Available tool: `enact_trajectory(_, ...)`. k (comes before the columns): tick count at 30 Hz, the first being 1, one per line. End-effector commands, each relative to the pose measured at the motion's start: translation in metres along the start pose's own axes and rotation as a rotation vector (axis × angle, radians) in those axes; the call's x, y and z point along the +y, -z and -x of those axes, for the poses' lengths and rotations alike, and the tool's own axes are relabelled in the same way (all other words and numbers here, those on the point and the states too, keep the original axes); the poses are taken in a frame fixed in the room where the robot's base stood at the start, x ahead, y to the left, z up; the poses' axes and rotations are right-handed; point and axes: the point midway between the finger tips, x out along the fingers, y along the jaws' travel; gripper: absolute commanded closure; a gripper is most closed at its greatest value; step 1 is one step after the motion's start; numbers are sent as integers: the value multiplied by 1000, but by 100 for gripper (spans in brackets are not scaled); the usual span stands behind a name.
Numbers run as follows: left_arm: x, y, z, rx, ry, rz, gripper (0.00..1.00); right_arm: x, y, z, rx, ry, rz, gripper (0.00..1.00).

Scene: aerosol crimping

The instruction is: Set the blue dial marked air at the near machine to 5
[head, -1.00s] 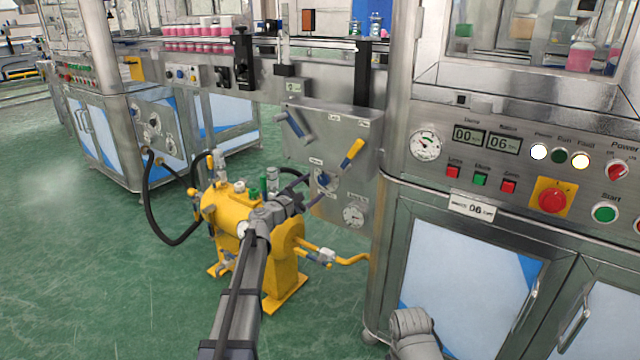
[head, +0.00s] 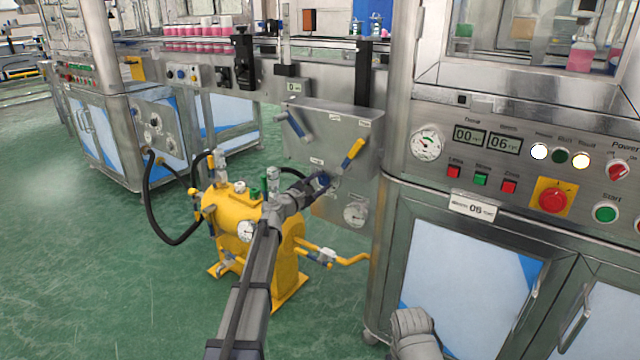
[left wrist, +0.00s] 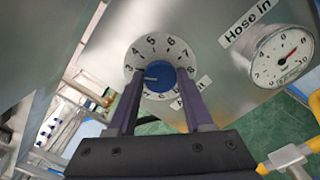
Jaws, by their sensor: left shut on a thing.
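The blue dial (left wrist: 159,80) sits on a grey panel inside a white ring of numbers in the left wrist view. Its pale pointer mark points left, close to the 3; the 5 is at the upper left of the ring. The lower part of the ring and its label are partly hidden by the fingers. My left gripper (left wrist: 157,98) is shut on the dial, one finger on each side. In the head view, my left gripper (head: 312,186) reaches the dial (head: 323,179) and partly covers it.
A "Hose In" gauge (left wrist: 283,56) is right of the dial. The yellow pump unit (head: 235,218) stands below my left arm. A steel cabinet (head: 470,270) stands at the right.

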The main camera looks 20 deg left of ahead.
Motion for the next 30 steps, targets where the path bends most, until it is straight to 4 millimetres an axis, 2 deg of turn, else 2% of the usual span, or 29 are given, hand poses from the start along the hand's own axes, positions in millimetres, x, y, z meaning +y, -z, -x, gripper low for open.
enact_trajectory(1, 0, 0, 0, 0, 0, 0, 70, 0, 0, 0, 0, 0, 0, 50)
enact_trajectory(9, 0, 0, 0, 0, 1, -1, 100, 0, 0, 0, 0, 0, 0, 50)
enact_trajectory(20, -1, 0, 0, 0, 1, -58, 100, 0, 0, 0, 0, 0, 0, 50)
enact_trajectory(30, -2, 0, 0, -1, 1, -324, 100, 0, 0, -1, 0, 0, 0, 50)
